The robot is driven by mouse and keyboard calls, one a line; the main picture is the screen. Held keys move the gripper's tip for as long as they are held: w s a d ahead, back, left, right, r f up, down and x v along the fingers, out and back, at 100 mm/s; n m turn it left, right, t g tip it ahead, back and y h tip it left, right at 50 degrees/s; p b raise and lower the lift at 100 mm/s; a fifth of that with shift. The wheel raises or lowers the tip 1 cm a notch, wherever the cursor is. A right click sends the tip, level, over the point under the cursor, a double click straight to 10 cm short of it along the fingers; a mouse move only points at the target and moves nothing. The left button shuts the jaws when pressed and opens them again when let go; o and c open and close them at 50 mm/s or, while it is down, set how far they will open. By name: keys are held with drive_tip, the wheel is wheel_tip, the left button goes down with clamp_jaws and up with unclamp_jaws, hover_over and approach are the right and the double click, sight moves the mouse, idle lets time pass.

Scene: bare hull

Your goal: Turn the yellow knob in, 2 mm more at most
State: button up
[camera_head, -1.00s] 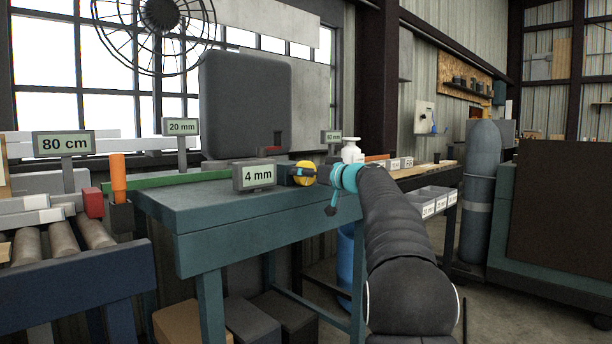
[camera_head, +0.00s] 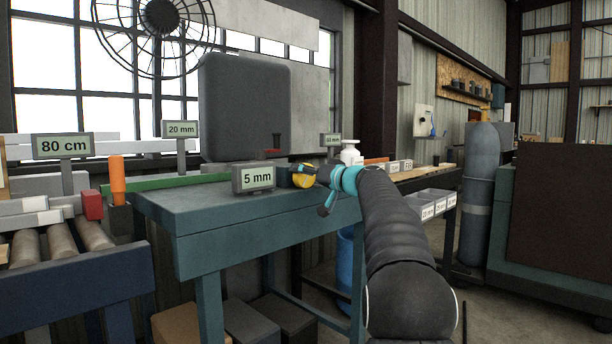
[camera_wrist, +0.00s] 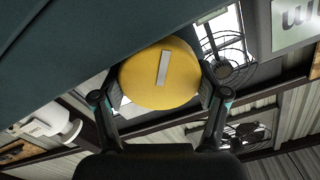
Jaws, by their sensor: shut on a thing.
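The yellow knob (camera_head: 304,176) is on the right end of the bench, just right of a small display that reads 5 mm (camera_head: 258,178). In the wrist view the knob (camera_wrist: 150,88) is a round yellow disc with a pale bar mark, tilted slightly from upright in the picture. My gripper (camera_wrist: 162,104) has one finger on each side of the knob and is shut on it. In the head view my gripper (camera_head: 318,172) reaches the knob from the right and hides part of it.
The green bench (camera_head: 190,205) carries the display and a dark grey panel (camera_head: 245,105) stands behind. Other signs read 80 cm (camera_head: 62,146) and 20 mm (camera_head: 181,129). An orange handle (camera_head: 117,178) and a roller conveyor (camera_head: 62,240) are at the left.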

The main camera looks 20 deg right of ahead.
drive_tip(key=o, duration=1.2)
drive_tip(key=shift+s, duration=0.1)
drive_tip(key=v, duration=1.1)
drive_tip(key=shift+s+d, duration=0.15)
drive_tip(key=shift+s, duration=0.25)
